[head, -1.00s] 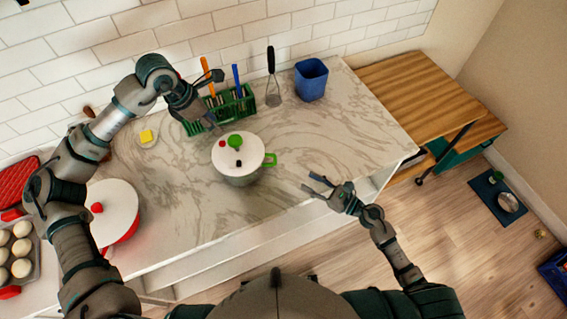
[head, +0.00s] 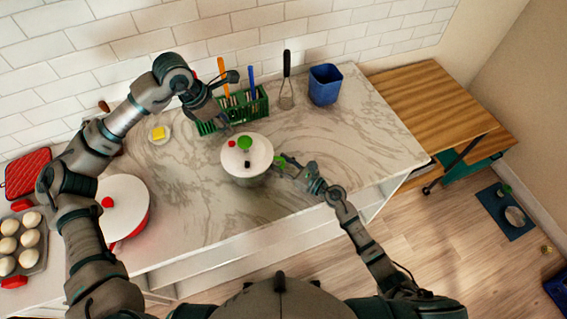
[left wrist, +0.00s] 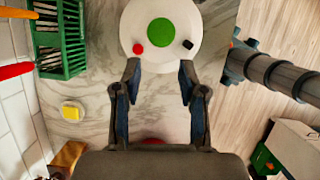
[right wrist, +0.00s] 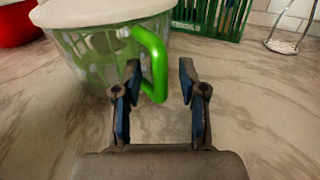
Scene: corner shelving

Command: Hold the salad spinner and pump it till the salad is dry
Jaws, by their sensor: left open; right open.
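The salad spinner (head: 246,170) stands upright on the marble counter. Its white lid (left wrist: 190,25) carries a round green knob (left wrist: 161,32), a red button (left wrist: 138,48) and a black button (left wrist: 188,44). A green side handle (right wrist: 160,55) is on its see-through body (right wrist: 95,65). My right gripper (right wrist: 161,68) is open at the handle, which shows between the fingers; I cannot tell whether they touch it. My left gripper (left wrist: 159,66) is open and empty, above and behind the spinner, with the lid ahead of its fingertips. The salad inside cannot be made out.
A green rack (head: 236,113) with utensils stands behind the spinner. Counter right of the spinner is clear.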

